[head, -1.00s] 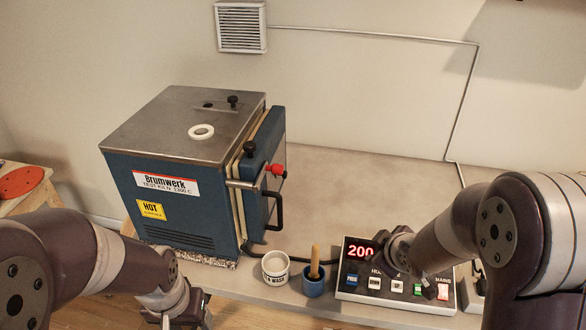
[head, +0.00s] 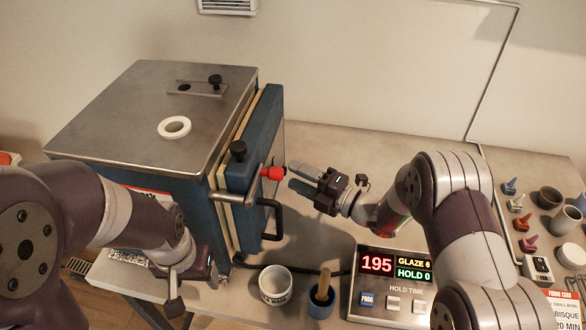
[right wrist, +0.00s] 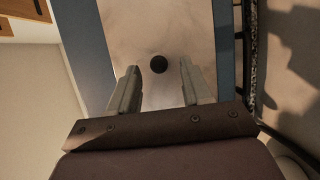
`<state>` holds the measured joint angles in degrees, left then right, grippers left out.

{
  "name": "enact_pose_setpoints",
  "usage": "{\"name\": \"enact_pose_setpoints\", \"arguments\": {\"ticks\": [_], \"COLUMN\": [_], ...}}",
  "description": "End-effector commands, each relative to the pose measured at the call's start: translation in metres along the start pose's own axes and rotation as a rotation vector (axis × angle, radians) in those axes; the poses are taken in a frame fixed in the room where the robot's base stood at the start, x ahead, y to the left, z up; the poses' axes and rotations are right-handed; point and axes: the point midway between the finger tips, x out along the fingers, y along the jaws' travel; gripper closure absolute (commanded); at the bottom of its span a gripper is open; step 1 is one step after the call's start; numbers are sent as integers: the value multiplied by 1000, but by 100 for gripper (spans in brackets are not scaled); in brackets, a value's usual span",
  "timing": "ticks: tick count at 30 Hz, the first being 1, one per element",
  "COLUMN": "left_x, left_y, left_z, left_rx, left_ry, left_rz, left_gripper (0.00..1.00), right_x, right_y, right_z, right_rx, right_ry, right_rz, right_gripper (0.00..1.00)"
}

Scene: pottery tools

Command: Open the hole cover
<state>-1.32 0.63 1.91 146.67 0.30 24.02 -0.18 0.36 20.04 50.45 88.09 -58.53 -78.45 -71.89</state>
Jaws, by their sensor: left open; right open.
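The blue kiln (head: 150,120) stands at left with its door (head: 262,140) closed or nearly so. On its steel top is a small plate with a black knob (head: 215,80) and a dark hole (head: 184,88) beside it. My left gripper (head: 172,300) is low by the kiln's front corner.
A white ring (head: 174,127) lies on the kiln top. A white cup (head: 274,284), a blue pot (head: 321,300) and a controller (head: 390,275) stand in front. Small tools and cups line the right. The table behind my right gripper is clear.

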Motion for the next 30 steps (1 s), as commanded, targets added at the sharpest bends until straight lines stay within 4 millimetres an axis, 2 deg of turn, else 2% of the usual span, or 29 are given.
{"name": "enact_pose_setpoints", "arguments": {"ticks": [3,6,14,17,18,19,30], "left_x": [-4,-5,-4,-4,-4,-4,-8], "left_y": [0,0,0,0,0,0,0], "left_z": [0,0,0,0,0,0,-1], "left_rx": [0,0,0,0,0,0,0], "left_ry": [0,0,0,0,0,0,0], "left_rz": [0,0,0,0,0,0,0], "left_gripper": [34,34,34,34,34,34,34], "right_x": [14,20,21,21,21,21,20], "right_y": [1,0,0,0,0,0,2], "right_z": [0,0,0,0,0,0,-1], "right_rx": [1,0,1,1,1,1,41], "right_ry": [1,0,-1,-1,-1,-1,-1], "right_rz": [0,0,0,0,0,-1,-17], "right_gripper": [51,51,51,81,94,100,100]}}
